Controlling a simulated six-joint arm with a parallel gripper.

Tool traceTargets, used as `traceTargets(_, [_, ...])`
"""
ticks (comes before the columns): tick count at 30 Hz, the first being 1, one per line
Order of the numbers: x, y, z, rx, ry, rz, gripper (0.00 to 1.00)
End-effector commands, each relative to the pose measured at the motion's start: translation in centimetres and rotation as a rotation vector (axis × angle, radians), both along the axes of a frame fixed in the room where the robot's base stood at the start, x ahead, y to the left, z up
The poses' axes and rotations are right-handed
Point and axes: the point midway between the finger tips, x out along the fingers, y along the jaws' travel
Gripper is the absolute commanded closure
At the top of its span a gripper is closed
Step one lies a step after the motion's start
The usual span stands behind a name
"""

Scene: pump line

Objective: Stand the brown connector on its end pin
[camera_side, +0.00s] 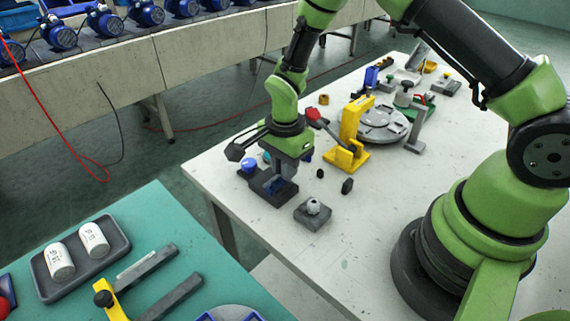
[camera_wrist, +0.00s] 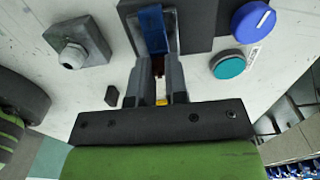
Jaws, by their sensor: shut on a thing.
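My gripper (camera_wrist: 158,66) points down over the near left part of the white table, low at a dark block (camera_wrist: 193,28). Its two grey fingers are shut on a small brown piece, the brown connector (camera_wrist: 158,64), of which only a sliver shows between them. A blue upright part (camera_wrist: 153,30) stands at the block just beyond the fingertips. In the side view my gripper (camera_side: 272,183) is just above the dark block (camera_side: 284,196); the connector is hidden there. I cannot tell whether the connector touches the block, and its end pin is not visible.
A grey block with a white fitting (camera_side: 313,206) stands close by. A yellow stand (camera_side: 349,145) and round grey plate (camera_side: 382,122) lie behind.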

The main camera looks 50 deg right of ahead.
Motion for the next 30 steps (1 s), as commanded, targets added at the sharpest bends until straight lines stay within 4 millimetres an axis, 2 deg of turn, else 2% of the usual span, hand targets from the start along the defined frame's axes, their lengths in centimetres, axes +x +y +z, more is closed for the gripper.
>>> traceTargets(11, [0.0,0.0,-0.1,0.000,0.000,0.000,1.00])
traceTargets(12, [0.0,0.0,-0.1,0.000,0.000,0.000,0.77])
traceTargets(15, [0.0,0.0,-0.1,0.000,0.000,0.000,0.56])
traceTargets(23, [0.0,0.0,-0.1,0.000,0.000,0.000,0.56])
traceTargets(30, [0.1,0.0,1.2,0.000,-0.002,0.000,0.56])
